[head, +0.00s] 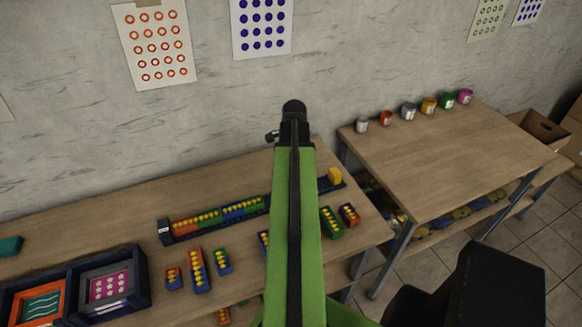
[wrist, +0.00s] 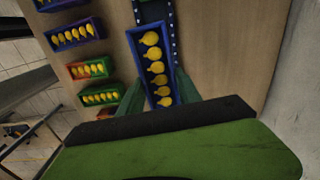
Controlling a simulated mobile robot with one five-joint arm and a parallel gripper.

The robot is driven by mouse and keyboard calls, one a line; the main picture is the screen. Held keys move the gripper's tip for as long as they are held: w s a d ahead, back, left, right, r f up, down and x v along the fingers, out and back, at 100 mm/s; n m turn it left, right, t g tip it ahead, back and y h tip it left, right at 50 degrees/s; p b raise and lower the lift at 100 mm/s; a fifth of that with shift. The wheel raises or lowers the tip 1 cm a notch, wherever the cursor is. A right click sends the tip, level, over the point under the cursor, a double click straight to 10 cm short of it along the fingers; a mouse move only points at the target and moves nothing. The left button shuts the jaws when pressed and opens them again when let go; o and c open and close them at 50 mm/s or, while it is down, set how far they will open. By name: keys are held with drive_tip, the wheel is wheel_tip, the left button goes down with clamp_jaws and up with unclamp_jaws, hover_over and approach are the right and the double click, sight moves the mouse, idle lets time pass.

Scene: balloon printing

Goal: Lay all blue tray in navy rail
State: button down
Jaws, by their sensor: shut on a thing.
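My gripper (wrist: 158,92) is shut on a blue tray (wrist: 138,68) with a row of yellow balloon shapes, one finger on each side. The held tray lines up with the dark navy rail (wrist: 170,14); I cannot tell whether it touches the rail. In the head view the navy rail (head: 165,232) runs across the table, partly behind my green arm. A red tray (head: 195,221) and a blue-and-green tray section (head: 243,208) sit in it. Another blue tray (wrist: 75,35) lies left in the wrist view. My arm hides my gripper in the head view.
Dark bins (head: 143,280) stand left. A second table (head: 430,160) with several small pots is at right.

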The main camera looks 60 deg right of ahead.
drive_tip(key=shift+w+r+m, duration=0.1)
drive_tip(key=shift+w+m, duration=0.15)
drive_tip(key=shift+m, duration=0.15)
wheel_tip(320, 180, down, 10)
drive_tip(key=b, duration=1)
drive_tip(key=shift+f, duration=0.2)
drive_tip(key=shift+f+b, duration=0.35)
drive_tip(key=shift+b, duration=0.15)
drive_tip(key=c, duration=0.7)
unclamp_jaws()
drive_tip(key=shift+c, duration=0.2)
drive_tip(key=shift+r, duration=0.1)
wheel_tip(320, 180, up, 18)
drive_tip(key=p, duration=1.7)
drive_tip(key=shift+f+p, duration=0.25)
drive_tip(key=shift+p, duration=0.05)
drive_tip(key=shift+f, duration=0.1)
